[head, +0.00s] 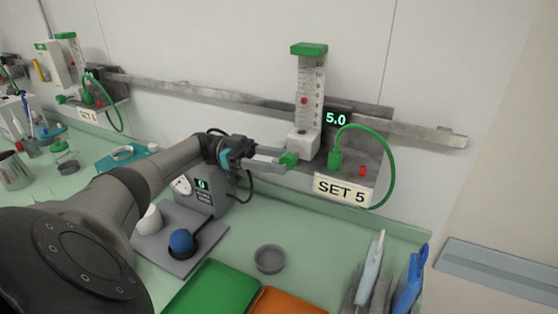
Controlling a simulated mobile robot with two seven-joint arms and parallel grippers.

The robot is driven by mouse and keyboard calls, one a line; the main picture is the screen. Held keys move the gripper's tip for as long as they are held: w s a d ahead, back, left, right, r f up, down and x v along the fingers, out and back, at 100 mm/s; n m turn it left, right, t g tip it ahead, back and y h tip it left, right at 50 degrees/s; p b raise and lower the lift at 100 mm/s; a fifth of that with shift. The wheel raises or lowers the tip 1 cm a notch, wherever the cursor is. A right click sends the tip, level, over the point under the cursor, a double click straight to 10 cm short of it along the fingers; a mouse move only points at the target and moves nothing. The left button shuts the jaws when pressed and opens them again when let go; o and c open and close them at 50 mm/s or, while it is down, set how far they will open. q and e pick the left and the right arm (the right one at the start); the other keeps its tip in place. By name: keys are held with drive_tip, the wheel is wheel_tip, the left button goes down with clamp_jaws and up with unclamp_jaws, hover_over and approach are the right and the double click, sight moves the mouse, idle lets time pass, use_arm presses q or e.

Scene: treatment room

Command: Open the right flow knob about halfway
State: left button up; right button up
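The right flow meter (311,92) is a clear upright tube with a green cap, mounted on the wall rail. Its red ball sits around the middle of the scale, and the display (336,118) beside it reads 5.0. The green right flow knob (289,159) sticks out at the tube's white base. My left gripper (284,160) reaches it from the left, its fingertips on either side of the knob and seemingly closed on it. The fingers partly hide the knob. A sign (340,189) below reads SET 5. My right gripper is not in view.
A green hose (389,165) loops right of the meter. Below are a gauge box (205,190), a blue ball (181,241), a grey dish (270,259), green (212,290) and orange (285,302) trays. Another meter (68,55) marked SET 4 is far left.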

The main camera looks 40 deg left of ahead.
use_arm(q)
drive_tip(key=shift+r, duration=0.1)
wheel_tip(320, 180, up, 20)
drive_tip(key=p, duration=0.2)
drive_tip(key=shift+p, duration=0.3)
